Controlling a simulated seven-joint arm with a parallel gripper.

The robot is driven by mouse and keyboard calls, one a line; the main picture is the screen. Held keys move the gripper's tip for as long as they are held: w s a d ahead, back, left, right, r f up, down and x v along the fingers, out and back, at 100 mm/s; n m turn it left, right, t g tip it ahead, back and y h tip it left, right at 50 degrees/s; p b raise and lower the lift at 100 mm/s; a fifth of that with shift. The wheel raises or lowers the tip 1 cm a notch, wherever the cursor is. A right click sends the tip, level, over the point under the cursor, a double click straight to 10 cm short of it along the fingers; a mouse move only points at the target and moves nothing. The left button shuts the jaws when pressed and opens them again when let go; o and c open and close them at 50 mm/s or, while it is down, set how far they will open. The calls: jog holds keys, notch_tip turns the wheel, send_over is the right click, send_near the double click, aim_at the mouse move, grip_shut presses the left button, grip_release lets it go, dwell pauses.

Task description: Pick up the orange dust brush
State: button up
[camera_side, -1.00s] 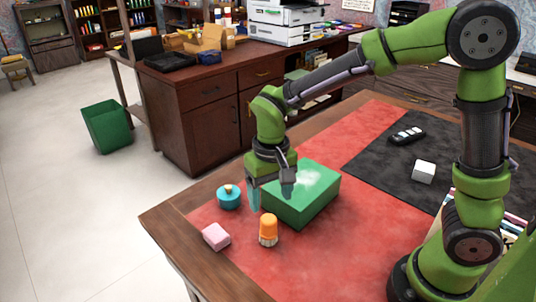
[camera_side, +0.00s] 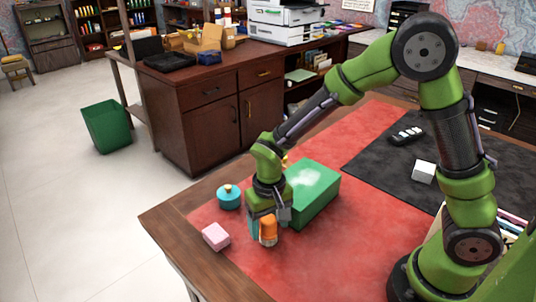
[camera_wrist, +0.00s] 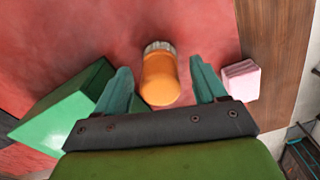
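The orange dust brush (camera_side: 268,228) stands upright on the red leather mat, its pale bristles down. In the wrist view the orange brush (camera_wrist: 160,79) lies between my two teal fingers, with a visible gap on each side. My gripper (camera_side: 266,226) is open and low over the mat, around or just behind the brush; the wrist view also shows the gripper (camera_wrist: 160,85) with its fingers spread. I cannot tell whether either finger touches the brush.
A green box (camera_side: 314,196) stands close beside my gripper. A pink block (camera_side: 216,236) and a round teal container (camera_side: 228,196) are nearby at the left. A white cube (camera_side: 424,171) and a black remote-like object (camera_side: 407,134) lie on the dark mat. The front red area is clear.

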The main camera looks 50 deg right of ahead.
aim_at(272, 220)
jog(key=c, duration=1.1)
jog(key=shift+r, duration=0.1)
jog(key=shift+r, duration=0.45)
jog(key=r, duration=0.2)
jog(key=shift+s+d+r, duration=0.1)
jog(key=shift+s+r, duration=0.25)
jog(key=shift+s, duration=0.05)
jog(key=s+d, duration=0.1)
jog(key=s, duration=0.3)
jog(key=s+d+r, duration=0.1)
jog(key=s+d, duration=0.1)
jog(key=s, duration=0.3)
jog(key=s+d, duration=0.1)
jog(key=s, duration=0.4)
jog(key=shift+s+d+r, duration=0.15)
jog(key=shift+s+d, duration=0.05)
jog(key=shift+d, duration=0.15)
